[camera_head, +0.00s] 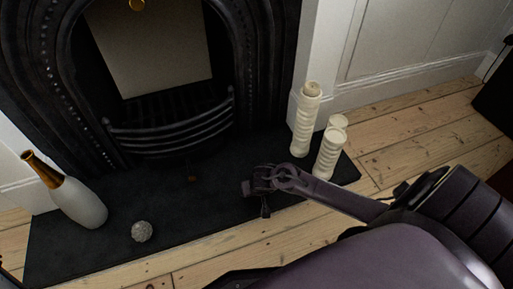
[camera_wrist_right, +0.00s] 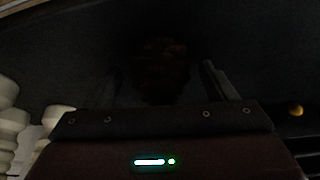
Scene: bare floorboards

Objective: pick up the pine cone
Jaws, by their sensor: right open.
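The pine cone (camera_wrist_right: 162,68) is a dark brown, scaly shape in the right wrist view, at the upper middle and very dim. It lies between the two spread fingers of my right gripper (camera_wrist_right: 160,84), with dark gaps at both sides. In the head view my right gripper (camera_head: 258,198) is low over the front part of the black hearth; I cannot make out the cone there. The right gripper is open. Whether a finger touches the cone cannot be told. My left gripper is not in view.
The black hearth (camera_head: 190,222) lies before a dark iron fireplace (camera_head: 170,135). White ribbed candles (camera_head: 305,125) stand just right of my gripper. A white and gold vase (camera_head: 80,203) and a grey ball (camera_head: 141,231) are at the left.

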